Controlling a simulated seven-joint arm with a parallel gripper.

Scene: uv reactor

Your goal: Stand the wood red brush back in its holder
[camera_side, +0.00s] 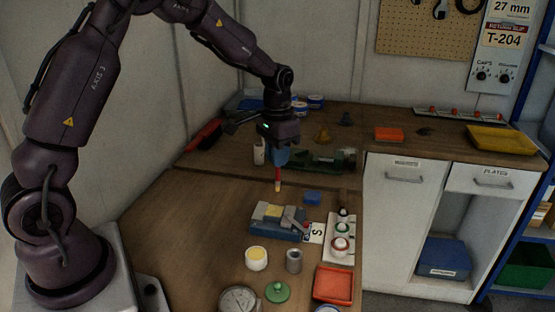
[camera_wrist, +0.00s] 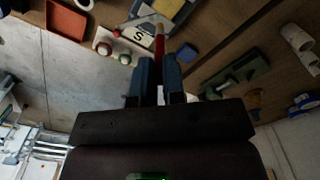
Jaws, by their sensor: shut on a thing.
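My gripper (camera_side: 281,160) is shut on the red brush (camera_side: 278,178) and holds it upright above the wooden bench, tan end down. In the wrist view the brush (camera_wrist: 160,47) sticks out between the two blue fingers (camera_wrist: 159,68). Its upper part is hidden between the fingers. A grey open-topped cylinder (camera_side: 294,261) stands on the bench nearer the side camera, below the brush in the picture and apart from it. It may be the holder, but I cannot tell for sure.
A grey-blue block with a yellow pad (camera_side: 272,222) lies below the brush. Nearby are a blue block (camera_side: 312,197), a white rack of small jars (camera_side: 340,238), a yellow-topped cup (camera_side: 256,259), a green lid (camera_side: 277,292) and an orange tray (camera_side: 333,284). A green device (camera_side: 325,163) stands behind.

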